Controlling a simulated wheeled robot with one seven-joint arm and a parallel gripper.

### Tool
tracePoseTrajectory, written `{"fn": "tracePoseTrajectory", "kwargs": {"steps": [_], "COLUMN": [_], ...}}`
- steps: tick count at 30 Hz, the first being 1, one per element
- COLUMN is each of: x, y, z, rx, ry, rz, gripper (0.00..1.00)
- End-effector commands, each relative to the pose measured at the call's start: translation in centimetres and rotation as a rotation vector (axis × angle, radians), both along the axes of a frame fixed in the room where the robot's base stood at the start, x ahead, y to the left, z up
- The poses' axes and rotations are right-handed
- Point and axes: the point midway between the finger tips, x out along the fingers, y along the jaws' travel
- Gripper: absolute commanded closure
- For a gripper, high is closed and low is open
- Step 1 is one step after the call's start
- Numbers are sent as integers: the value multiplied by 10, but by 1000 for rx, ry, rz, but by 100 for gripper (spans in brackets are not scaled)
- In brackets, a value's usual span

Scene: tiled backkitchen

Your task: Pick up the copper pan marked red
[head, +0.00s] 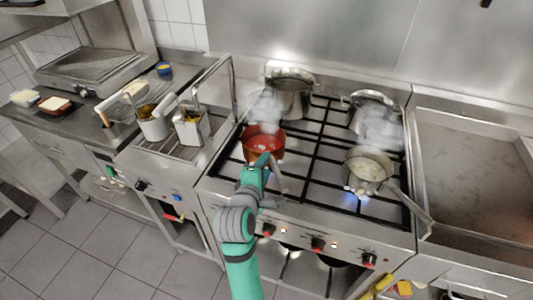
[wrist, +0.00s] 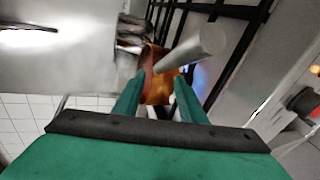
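The copper pan marked red (head: 263,146) sits on the front left burner of the stove, with steam behind it. In the wrist view the copper pan (wrist: 158,88) shows ahead, between and beyond my fingers. Its grey handle (wrist: 192,50) points towards the camera, above and to the right of the fingertips. My gripper (head: 264,162) is at the pan's near side in the head view, covering part of it and of its handle. In the wrist view my gripper (wrist: 157,84) has its two green fingers apart with nothing held between them. I cannot tell whether a finger touches the pan.
A steel pan (head: 368,168) stands over a blue flame at the front right, its handle reaching out over the front edge. Two steaming pots, at back left (head: 290,95) and back right (head: 370,112), stand behind. Fryer baskets (head: 190,128) are to the left.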

Motion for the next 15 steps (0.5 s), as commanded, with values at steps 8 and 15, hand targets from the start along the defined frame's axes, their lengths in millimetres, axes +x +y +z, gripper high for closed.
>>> {"fn": "tracePoseTrajectory", "kwargs": {"steps": [8,15], "x": [33,37], "y": [-9,-9], "z": [-8,-10], "rx": [0,0], "ry": [-1,0], "rz": [0,1], "gripper": [63,63]}}
